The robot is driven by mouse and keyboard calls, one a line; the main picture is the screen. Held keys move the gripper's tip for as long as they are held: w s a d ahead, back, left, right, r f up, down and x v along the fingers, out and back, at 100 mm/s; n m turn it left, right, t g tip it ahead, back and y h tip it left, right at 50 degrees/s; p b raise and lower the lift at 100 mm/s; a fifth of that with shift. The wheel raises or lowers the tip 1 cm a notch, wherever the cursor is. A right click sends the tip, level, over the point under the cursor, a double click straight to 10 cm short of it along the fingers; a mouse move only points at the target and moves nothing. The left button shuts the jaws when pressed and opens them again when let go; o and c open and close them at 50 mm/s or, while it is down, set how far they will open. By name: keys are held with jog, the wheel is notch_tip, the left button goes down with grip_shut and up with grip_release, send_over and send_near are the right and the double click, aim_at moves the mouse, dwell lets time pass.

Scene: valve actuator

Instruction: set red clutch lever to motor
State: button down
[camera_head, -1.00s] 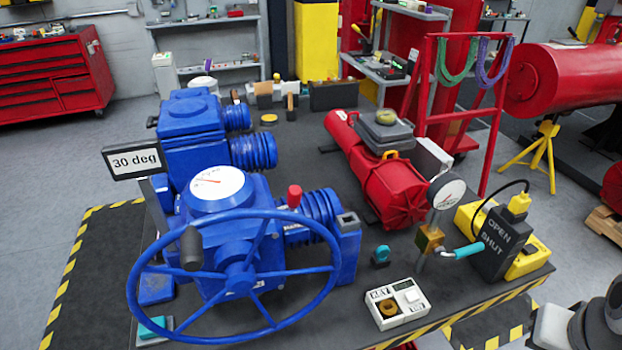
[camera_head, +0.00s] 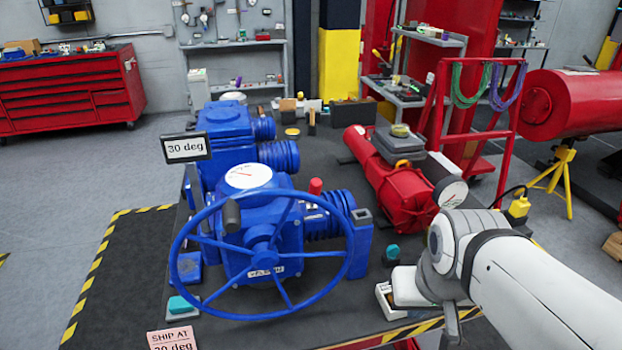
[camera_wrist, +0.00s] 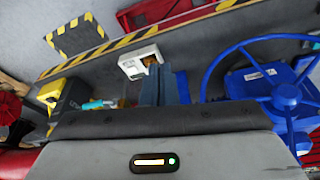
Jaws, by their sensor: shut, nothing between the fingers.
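The red clutch lever (camera_head: 315,186) shows as a short upright red knob on the blue valve actuator (camera_head: 238,262), behind the handwheel rim and right of the white dial. Its lower part and any position marks are not readable. My gripper (camera_head: 452,325) is at the lower right in the head view, apart from the lever and to its right and nearer. In the wrist view my gripper (camera_wrist: 165,76) has its fingers together and empty. I cannot pick out the red lever in the wrist view.
The large blue handwheel (camera_head: 178,270) stands in front of the actuator. A white box (camera_head: 383,300) is partly hidden by my arm. A red motor-like unit (camera_head: 400,200) lies behind. A teal knob (camera_head: 392,252) stands between. A "30 deg" sign (camera_head: 186,148) stands left.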

jog(key=w+a+r+m+t+y+b, duration=0.1)
jog(key=w+r+m+y+b, duration=0.1)
jog(key=w+m+y, duration=0.3)
jog(key=w+a+r+m+t+y+b, duration=0.1)
jog(key=w+r+m+y, duration=0.4)
jog(key=w+m, duration=0.9)
jog(key=shift+r+m+t+b, duration=0.15)
jog(key=shift+m+t+b, duration=0.3)
jog(key=shift+m+t, duration=0.45)
jog(key=shift+w+a, duration=0.1)
jog(key=shift+w, duration=0.05)
jog(key=p, duration=0.2)
send_near(319, 195)
jog(key=d+f+x, duration=0.1)
jog(key=x, duration=0.4)
jog(key=shift+w+a+r, duration=0.2)
jog(key=shift+a+r, duration=0.15)
jog(key=shift+a, duration=0.25)
